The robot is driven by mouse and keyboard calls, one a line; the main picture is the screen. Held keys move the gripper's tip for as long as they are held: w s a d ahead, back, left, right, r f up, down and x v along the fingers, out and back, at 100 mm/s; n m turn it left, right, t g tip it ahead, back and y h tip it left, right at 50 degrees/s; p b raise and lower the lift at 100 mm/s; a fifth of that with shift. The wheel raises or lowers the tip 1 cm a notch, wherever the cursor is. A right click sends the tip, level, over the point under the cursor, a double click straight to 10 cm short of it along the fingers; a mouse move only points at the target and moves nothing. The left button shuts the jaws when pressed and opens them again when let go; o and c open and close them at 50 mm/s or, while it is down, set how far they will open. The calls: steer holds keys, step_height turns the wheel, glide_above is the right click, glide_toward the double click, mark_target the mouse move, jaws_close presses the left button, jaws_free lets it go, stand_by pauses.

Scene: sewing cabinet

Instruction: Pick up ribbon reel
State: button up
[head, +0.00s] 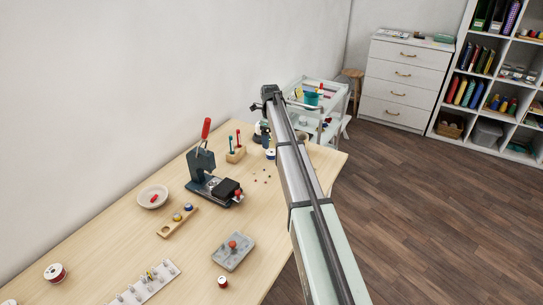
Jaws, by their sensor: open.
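A reel with a pale flange and a dark red winding (55,273) lies at the near left of the wooden table; it looks like a ribbon reel. A smaller red spool (223,282) stands near the front edge. A white and blue reel (270,154) sits at the far end, close below my gripper. I cannot tell for sure which one is the ribbon reel.
A press with a red-handled lever (204,160) stands mid-table. Around it are a bowl (153,197), a wooden holder (175,222), a grey block (233,252) and a pegged rack (146,287). Tiny pieces lie near the far end. Bare wood (110,245) shows at the left.

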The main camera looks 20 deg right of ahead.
mark_target(271, 150)
steer(key=shift+d+f, duration=0.15)
steer(key=shift+f, duration=1.6)
steer(key=shift+d+f, duration=0.1)
steer(key=shift+f, duration=1.6)
steer(key=shift+c, duration=0.4)
steer(key=c, duration=1.1)
